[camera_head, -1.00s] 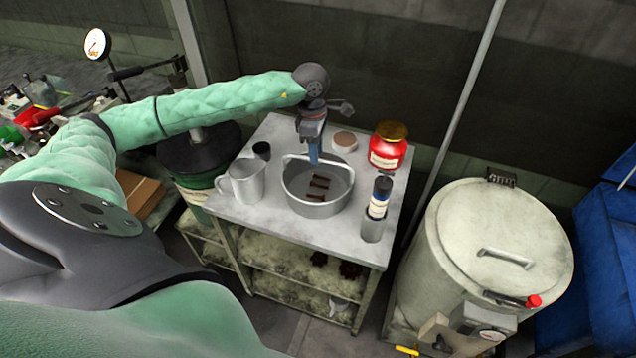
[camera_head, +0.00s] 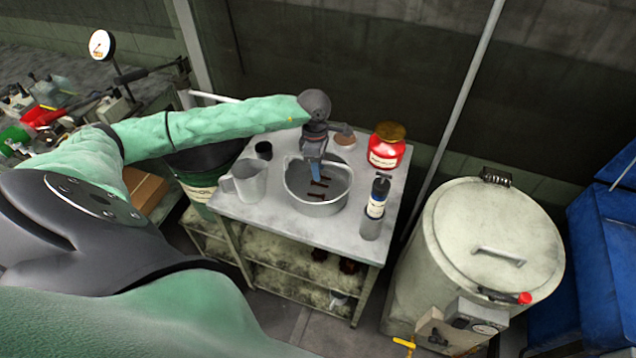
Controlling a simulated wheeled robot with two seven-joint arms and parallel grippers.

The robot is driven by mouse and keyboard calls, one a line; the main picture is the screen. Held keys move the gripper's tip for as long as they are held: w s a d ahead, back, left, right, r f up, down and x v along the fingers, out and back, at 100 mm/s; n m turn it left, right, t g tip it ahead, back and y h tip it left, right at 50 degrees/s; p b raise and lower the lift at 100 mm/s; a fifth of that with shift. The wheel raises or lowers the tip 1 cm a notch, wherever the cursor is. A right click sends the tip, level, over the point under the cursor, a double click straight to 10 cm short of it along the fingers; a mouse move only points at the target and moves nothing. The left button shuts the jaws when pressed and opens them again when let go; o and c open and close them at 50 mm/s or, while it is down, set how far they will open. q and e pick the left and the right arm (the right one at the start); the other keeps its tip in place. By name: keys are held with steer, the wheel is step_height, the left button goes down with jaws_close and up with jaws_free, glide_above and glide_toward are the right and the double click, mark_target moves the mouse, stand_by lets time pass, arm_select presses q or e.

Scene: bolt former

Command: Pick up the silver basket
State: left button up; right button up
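The silver basket (camera_head: 318,208) is a round metal pan with small handles, standing on the grey table in the head view. Several dark brown bolts (camera_head: 318,188) lie inside it. My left gripper (camera_head: 315,176) points down at the basket's back rim, with its blue fingers over or at the rim. The view does not show whether the fingers are apart or closed on the rim. The wrist hides part of the back rim. My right gripper is not in view.
A metal pitcher (camera_head: 246,182) stands left of the basket, with a small black cup (camera_head: 264,150) behind it. A red jar (camera_head: 386,150) stands back right, and a bottle in a metal holder (camera_head: 371,222) at right. A large pale drum (camera_head: 480,250) is beside the table (camera_head: 290,232).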

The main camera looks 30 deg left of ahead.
arm_select(q)
steer(key=shift+f+b, duration=0.25)
steer(key=shift+b, duration=0.4)
stand_by(0.7)
jaws_close()
